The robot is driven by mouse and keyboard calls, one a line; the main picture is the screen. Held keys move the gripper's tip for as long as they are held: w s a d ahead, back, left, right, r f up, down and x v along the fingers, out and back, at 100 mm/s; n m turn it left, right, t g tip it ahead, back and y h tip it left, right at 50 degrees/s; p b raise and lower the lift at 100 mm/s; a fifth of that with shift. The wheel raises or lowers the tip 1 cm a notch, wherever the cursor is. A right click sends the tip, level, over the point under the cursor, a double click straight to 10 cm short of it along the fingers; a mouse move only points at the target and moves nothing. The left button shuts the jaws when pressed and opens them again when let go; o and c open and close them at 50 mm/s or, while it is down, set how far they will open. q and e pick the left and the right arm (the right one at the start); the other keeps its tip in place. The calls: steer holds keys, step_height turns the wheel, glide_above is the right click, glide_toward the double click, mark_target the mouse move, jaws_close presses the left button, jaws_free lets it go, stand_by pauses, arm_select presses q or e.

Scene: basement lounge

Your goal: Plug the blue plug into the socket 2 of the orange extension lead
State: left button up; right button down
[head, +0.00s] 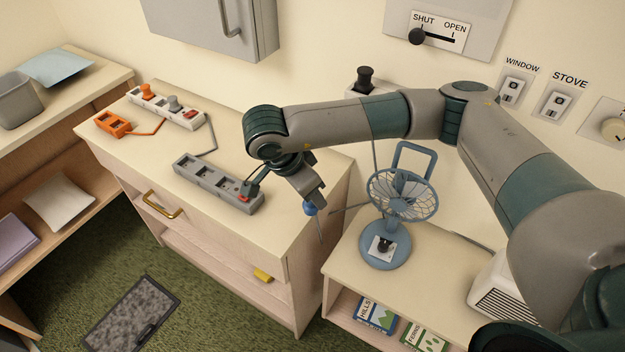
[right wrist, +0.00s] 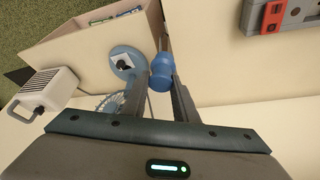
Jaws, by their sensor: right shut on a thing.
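My right gripper (head: 308,202) is shut on the blue plug (head: 309,209) and holds it in the air past the right front corner of the dresser top. The blue plug (right wrist: 162,72) also shows between my fingers (right wrist: 160,78) in the right wrist view. I cannot read socket numbers. My left gripper is out of view.
A grey socket strip (head: 205,178) with a red switch lies along the dresser's front, partly under my wrist. A blue fan (head: 385,245) stands on the low shelf at right. A wall cabinet (head: 220,20) hangs above. The dresser top (head: 285,225) is bare at its right front.

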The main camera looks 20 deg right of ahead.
mark_target(316, 209)
steer(key=f+n, duration=0.1)
steer(key=n, duration=0.1)
steer(key=s+f+n+t, duration=0.1)
steer(key=f+n, duration=0.1)
steer(key=n, duration=0.1)
steer(key=shift+d+f+t+y, duration=0.1)
steer(key=shift+f+t+y, duration=0.05)
steer(key=shift+t+y, duration=0.2)
steer(key=n, duration=0.1)
steer(key=f+n+y, duration=0.1)
steer(key=shift+s+d+n+t, duration=0.15)
steer(key=shift+s+n+t, duration=0.05)
steer(key=shift+n+t, duration=0.2)
steer(key=shift+s+d+f+n+t+y+b, duration=0.1)
steer(key=shift+d+f+n+t+y, duration=0.2)
steer(key=shift+n, duration=0.85)
steer(key=shift+s+d+f+n+y+b, duration=0.15)
steer(key=shift+d+n+y, duration=0.3)
steer(key=shift+n, duration=0.75)
steer(key=shift+s+d+f+n+t+y+b, duration=0.15)
steer(key=shift+n+y, duration=0.35)
steer(key=shift+n, duration=0.65)
